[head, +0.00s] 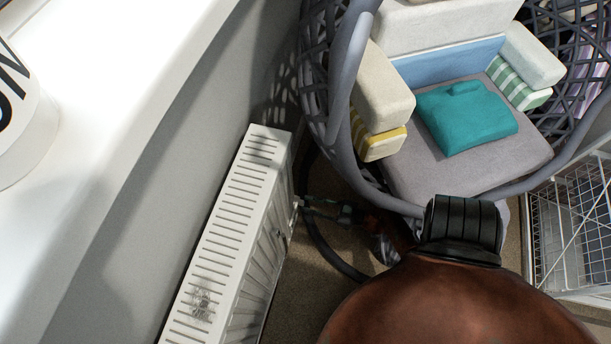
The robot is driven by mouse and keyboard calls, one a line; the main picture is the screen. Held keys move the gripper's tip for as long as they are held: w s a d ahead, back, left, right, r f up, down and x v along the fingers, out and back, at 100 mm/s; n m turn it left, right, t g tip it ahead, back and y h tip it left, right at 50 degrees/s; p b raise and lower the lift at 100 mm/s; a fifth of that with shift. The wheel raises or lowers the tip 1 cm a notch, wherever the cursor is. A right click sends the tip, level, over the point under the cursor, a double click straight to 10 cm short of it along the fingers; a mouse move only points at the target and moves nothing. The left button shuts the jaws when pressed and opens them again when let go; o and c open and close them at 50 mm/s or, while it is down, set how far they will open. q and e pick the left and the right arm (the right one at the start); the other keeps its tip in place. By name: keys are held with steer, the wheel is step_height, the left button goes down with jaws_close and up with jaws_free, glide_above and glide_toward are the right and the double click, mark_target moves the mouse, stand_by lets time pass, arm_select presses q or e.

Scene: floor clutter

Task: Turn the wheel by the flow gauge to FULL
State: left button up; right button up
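A white radiator (240,215) stands along the grey wall, left of centre. A small pale fitting (297,202) sticks out from its right side near the far end; it may be the wheel, but it is too small to tell. I cannot make out a flow gauge or any FULL mark. My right gripper (312,205) is low beside this fitting, at or very near it. It is small and partly shadowed, so I cannot tell whether it touches the fitting or how its fingers stand. My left gripper is out of view.
A grey woven hanging chair (345,75) with cushions and a folded teal cloth (465,118) stands close behind the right gripper. A white wire basket unit (570,235) is at right. A white ledge (120,90) with a lettered white pot (22,120) is at left.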

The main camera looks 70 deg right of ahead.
steer(key=shift+w, duration=0.55)
steer(key=shift+a, duration=0.1)
jaws_close()
